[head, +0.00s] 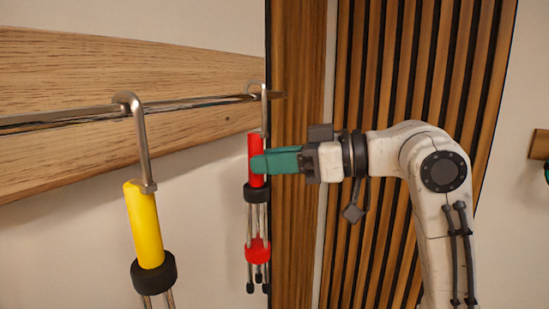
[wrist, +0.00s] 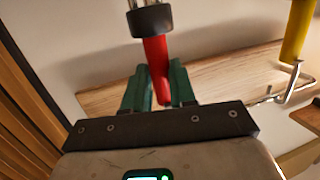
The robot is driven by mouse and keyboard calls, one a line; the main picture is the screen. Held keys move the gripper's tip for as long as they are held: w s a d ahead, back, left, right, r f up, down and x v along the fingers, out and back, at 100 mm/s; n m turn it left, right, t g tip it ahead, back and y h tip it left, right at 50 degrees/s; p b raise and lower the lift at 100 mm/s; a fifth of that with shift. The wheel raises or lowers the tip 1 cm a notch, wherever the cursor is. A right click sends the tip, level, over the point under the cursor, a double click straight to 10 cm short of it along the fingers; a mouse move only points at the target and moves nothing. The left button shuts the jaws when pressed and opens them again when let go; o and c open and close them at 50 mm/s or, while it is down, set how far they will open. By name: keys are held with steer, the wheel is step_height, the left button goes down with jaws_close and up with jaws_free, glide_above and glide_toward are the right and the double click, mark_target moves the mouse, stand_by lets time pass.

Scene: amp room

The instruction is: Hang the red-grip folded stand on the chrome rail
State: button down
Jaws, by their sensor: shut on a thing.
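The red-grip folded stand (head: 258,249) hangs upright, with its black collar and folded metal legs below the grip. My gripper (head: 264,163), with green fingers, is shut on its red grip from the right. In the wrist view the red grip (wrist: 156,58) lies between the two green fingers (wrist: 160,84). The stand's metal hook (head: 264,108) is at the right end of the chrome rail (head: 195,102). Its bend looks to be over the rail, with the rail's tip showing to its right; whether it rests on the rail, I cannot tell.
A yellow-grip stand (head: 144,224) hangs by its hook on the rail, nearer and to the left; it also shows in the wrist view (wrist: 298,30). A wooden board (head: 60,75) backs the rail. A slatted wood panel (head: 385,60) stands behind my arm.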

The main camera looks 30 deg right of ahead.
steer(key=shift+f, duration=0.15)
steer(key=c, duration=0.8)
jaws_free()
steer(key=shift+c, duration=0.2)
steer(key=shift+f, duration=0.1)
steer(key=shift+d, duration=0.1)
steer(key=b+v, duration=0.2)
steer(key=v, duration=0.8)
steer(key=shift+s+d+b, duration=0.25)
steer(key=shift+s+b, duration=0.05)
steer(key=shift+b, duration=0.05)
steer(key=shift+w, duration=0.1)
